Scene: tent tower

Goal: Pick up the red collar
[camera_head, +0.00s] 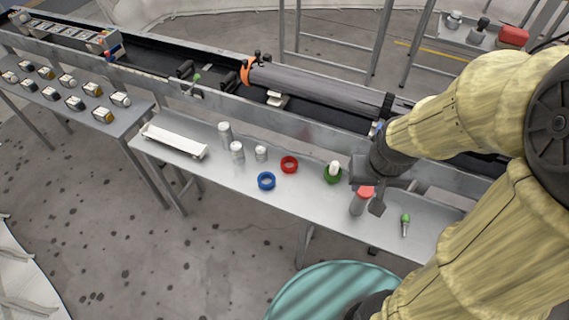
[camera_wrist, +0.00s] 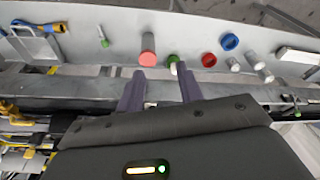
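The red collar (camera_head: 289,164) is a small ring lying flat on the grey metal shelf (camera_head: 245,195), right of and slightly behind the blue ring (camera_head: 266,181). In the wrist view the red collar (camera_wrist: 209,60) is beyond and to the right of my fingers. My gripper (camera_wrist: 160,69) is open, with two dark fingers apart and nothing visible between them. In the head view my gripper (camera_head: 368,190) is above the shelf, right of the red collar, near a grey cylinder with a red top (camera_head: 360,203).
A green ring (camera_head: 332,179) around a white-topped piece lies between the red collar and my gripper. Several pale cylinders (camera_head: 237,152) and a white tray (camera_head: 174,143) stand to the left. A green-topped pin (camera_head: 405,224) is to the right. The conveyor (camera_head: 320,90) runs behind.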

